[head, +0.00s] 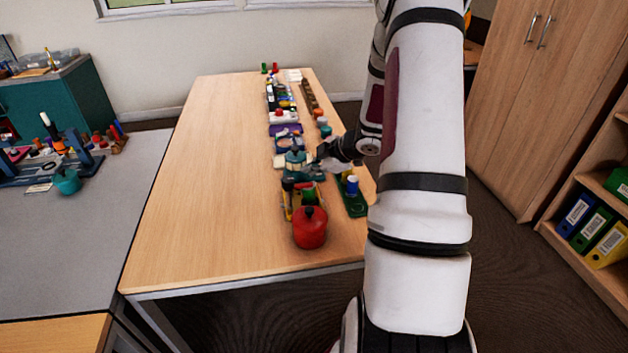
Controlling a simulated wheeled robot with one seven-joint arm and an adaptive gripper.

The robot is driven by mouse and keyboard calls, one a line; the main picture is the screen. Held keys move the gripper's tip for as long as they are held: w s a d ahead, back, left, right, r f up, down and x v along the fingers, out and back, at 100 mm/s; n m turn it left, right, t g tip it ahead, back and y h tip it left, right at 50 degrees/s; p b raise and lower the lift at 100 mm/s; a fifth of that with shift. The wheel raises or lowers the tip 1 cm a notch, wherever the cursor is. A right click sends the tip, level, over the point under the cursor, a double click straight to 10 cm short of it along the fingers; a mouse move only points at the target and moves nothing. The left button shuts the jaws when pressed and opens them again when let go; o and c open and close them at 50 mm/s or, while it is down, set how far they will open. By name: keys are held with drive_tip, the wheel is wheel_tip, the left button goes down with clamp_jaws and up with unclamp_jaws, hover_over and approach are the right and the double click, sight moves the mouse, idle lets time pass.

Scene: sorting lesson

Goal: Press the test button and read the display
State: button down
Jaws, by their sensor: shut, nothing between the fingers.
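My gripper (322,159) is small and dark in the head view, at the end of my arm over the right part of the wooden table (205,190). It is shut and empty. It is beside a teal device (297,160) with a pale part on top. I cannot tell whether the fingertips touch it. No test button or display can be made out at this size; either may be on one of the items in the row or hidden by my arm.
A red pot (310,228) stands at the near end of the crowded row. A green tray (352,200) with a blue-and-white item lies beside it. The table's left half is bare. A grey table (75,240) adjoins it; a wooden cabinet (530,90) stands right.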

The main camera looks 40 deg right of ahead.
drive_tip(key=shift+s+r+p, duration=0.1)
drive_tip(key=shift+r+p, duration=1.45)
drive_tip(key=shift+r, duration=0.05)
drive_tip(key=shift+r, duration=0.1)
